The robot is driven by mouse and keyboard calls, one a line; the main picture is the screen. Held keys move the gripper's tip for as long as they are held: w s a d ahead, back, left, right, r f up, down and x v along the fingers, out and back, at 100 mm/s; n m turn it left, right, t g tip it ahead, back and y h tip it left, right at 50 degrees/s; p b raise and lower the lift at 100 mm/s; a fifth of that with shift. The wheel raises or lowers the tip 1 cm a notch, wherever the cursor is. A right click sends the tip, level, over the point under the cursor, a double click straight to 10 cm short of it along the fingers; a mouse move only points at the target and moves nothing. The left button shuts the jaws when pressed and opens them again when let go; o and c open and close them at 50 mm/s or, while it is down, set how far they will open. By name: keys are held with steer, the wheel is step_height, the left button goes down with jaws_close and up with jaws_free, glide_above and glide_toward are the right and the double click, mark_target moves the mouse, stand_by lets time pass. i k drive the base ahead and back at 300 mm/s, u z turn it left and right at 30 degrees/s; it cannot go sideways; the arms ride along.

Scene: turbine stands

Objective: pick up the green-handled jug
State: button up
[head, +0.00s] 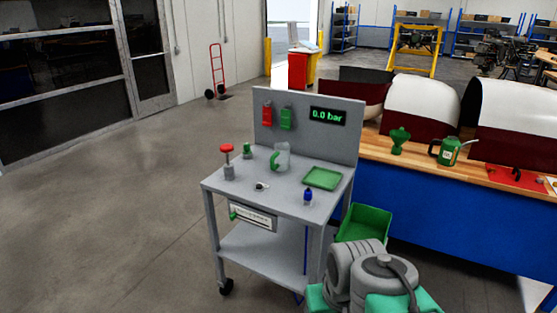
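The green-handled jug (284,155) stands upright on the top of the grey cart (229,185), near the middle of its back edge. Its body looks clear or greyish, and its green handle is on the left side. Parts of my own arm show at the bottom right, in front of the cart's right side. I cannot make out my gripper's fingers in this view. Nothing touches the jug.
Around the jug are a red-topped device (227,162), a small green-topped item (247,150), a green tray (322,178) and a blue-topped bottle (308,197). A back panel (341,147) rises behind. A wooden-topped bench (416,160) stands right. Floor at left is clear.

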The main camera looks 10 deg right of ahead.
mark_target(280, 161)
steer(key=z, duration=1.5)
steer(key=i, duration=2.3)
steer(key=u, duration=4)
steer(key=i, duration=0.5)
steer(key=z, duration=0.1)
